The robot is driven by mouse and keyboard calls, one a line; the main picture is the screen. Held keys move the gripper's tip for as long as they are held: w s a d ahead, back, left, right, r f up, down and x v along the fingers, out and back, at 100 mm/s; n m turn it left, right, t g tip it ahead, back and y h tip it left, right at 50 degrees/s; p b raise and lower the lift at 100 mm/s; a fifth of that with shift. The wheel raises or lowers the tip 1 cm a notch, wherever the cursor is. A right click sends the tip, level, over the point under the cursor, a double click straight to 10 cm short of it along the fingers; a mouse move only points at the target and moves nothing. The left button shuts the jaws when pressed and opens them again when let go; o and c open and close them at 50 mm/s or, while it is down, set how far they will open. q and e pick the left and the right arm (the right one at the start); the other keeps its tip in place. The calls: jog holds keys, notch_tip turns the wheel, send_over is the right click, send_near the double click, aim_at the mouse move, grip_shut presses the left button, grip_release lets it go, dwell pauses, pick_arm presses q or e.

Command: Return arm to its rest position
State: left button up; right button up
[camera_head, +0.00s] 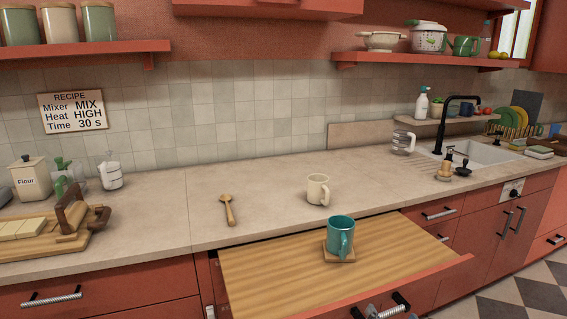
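Three canisters with wooden lids stand on the upper left shelf (85,51): a green one (20,27), a cream one (58,24) and another green one (99,23). Their tops are cut by the frame edge. My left gripper is not in view.
The pulled-out drawer (270,270) has a wooden top bearing a teal mug (341,233) on a coaster (340,257). A cutting board (20,247) is left, the sink (480,152) right.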

jog(key=s+a+f+m+g+h, duration=0.1)
jog(key=s+f+m+g, duration=0.4)
jog(key=s+m, duration=0.5)
jog(key=s+a+f+m+g, duration=0.1)
jog(key=s+f+m+g, duration=0.4)
jog(key=s+m, duration=0.5)
jog(key=s+a+f+m+g+h, duration=0.1)
jog(key=s+f+m+g, duration=0.2)
jog(key=s+f+m, duration=0.55)
notch_tip(320, 180, down, 23)
jog(key=s+m+g, duration=0.2)
jog(key=s+d+f, duration=0.3)
jog(key=s+f, duration=1.3)
jog(key=shift+s+d+f+g, duration=0.15)
jog(key=shift+s+f+g, duration=0.15)
jog(key=shift+f+g, duration=0.1)
